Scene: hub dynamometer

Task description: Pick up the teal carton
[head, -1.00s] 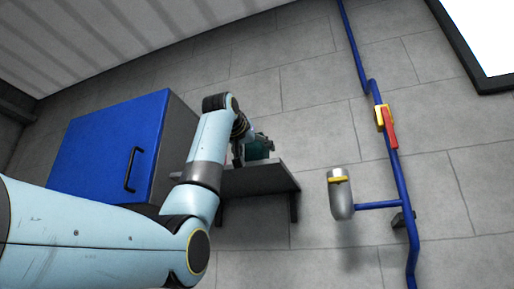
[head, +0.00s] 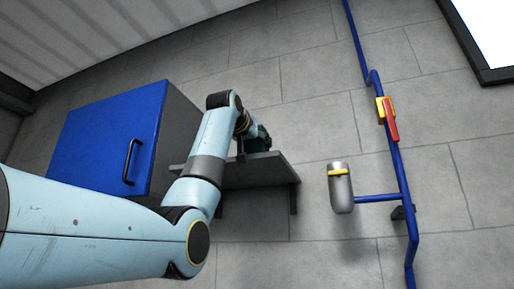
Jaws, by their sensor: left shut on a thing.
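A teal carton (head: 263,140), dark in shade and partly hidden, shows at the wall shelf just beyond my left wrist. My left gripper (head: 257,142) reaches over the shelf from the left and is shut on the carton. The wrist and forearm cover most of the fingers. I cannot tell whether the carton touches the shelf. My right gripper is not in view.
The grey shelf (head: 262,172) is fixed to the tiled wall. A blue-doored cabinet (head: 105,140) stands left of it. To the right are a blue pipe (head: 401,180), a red lever (head: 390,122) and a metal cylinder (head: 341,195).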

